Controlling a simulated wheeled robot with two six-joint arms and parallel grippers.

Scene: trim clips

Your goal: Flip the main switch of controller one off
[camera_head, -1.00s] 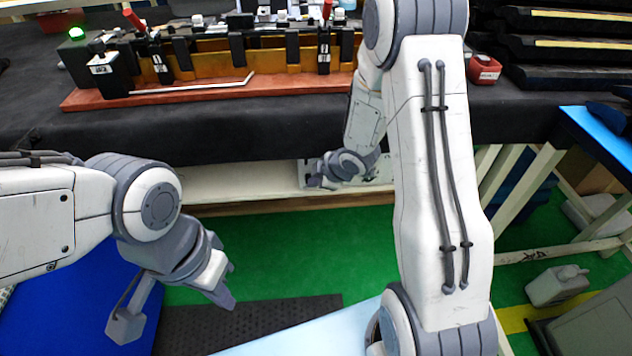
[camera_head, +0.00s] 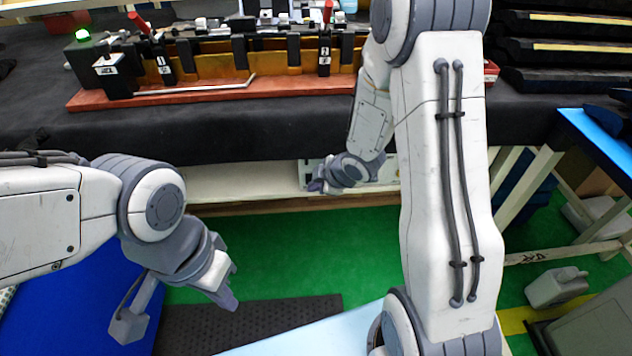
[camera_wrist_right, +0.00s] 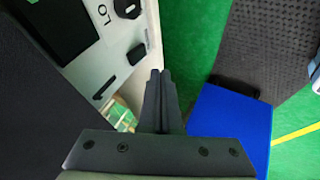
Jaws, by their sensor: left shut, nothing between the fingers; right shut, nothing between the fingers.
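A pale grey panel (camera_head: 308,170), likely a controller, sits under the bench's front edge, partly hidden behind my right gripper (camera_head: 316,186). In the right wrist view the panel (camera_wrist_right: 112,68) carries a black knob (camera_wrist_right: 127,8), dark printed marks and a small black switch-like block (camera_wrist_right: 137,54). I cannot tell which of these is the main switch or which way it is set. My right gripper (camera_wrist_right: 161,72) is shut and empty, its tips just beside the panel's edge, apart from the black block. My left gripper (camera_head: 232,303) is shut and empty over the floor at the lower left.
The black-covered bench (camera_head: 220,135) overhangs the panel. On it stands an orange-red fixture (camera_head: 190,95) with clamps and a lit green lamp (camera_head: 82,35). A dark mat (camera_head: 240,318) and green floor (camera_head: 270,250) lie below. A blue-topped table (camera_head: 600,140) stands at right.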

